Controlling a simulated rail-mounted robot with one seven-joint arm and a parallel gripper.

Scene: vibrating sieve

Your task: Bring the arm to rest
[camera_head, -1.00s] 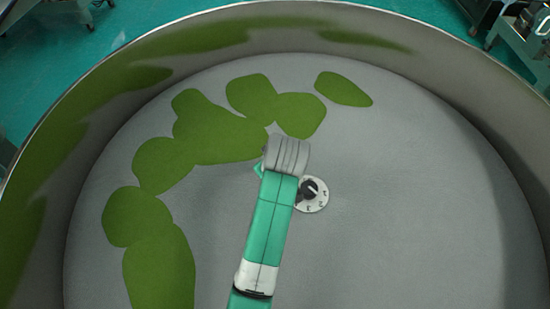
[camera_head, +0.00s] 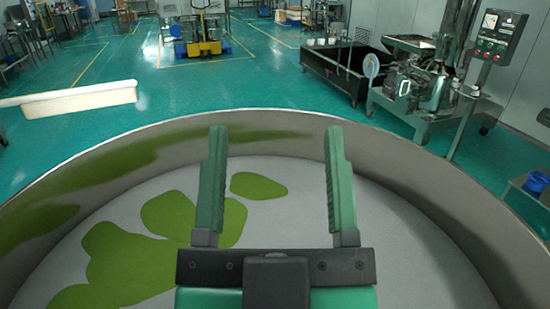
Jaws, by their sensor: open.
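My gripper (camera_head: 276,150) shows large in the front middle of the head view. Its two green fingers stand wide apart and point away from me, with nothing between them. Behind and below it is the round sieve (camera_head: 400,160), a wide grey metal drum with a curved rim. Green patches (camera_head: 130,265) lie on its pale floor and smear its inner wall. The gripper hides part of the floor and the near side of the drum is out of view. I cannot tell how high the gripper is above the floor.
A long pale bar (camera_head: 80,100) extends in from the left edge, beyond the rim. A steel machine (camera_head: 425,90) with a control panel stands at the right. A black trough (camera_head: 335,70) and a yellow-and-blue cart (camera_head: 200,40) stand farther back. The green floor between is largely clear.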

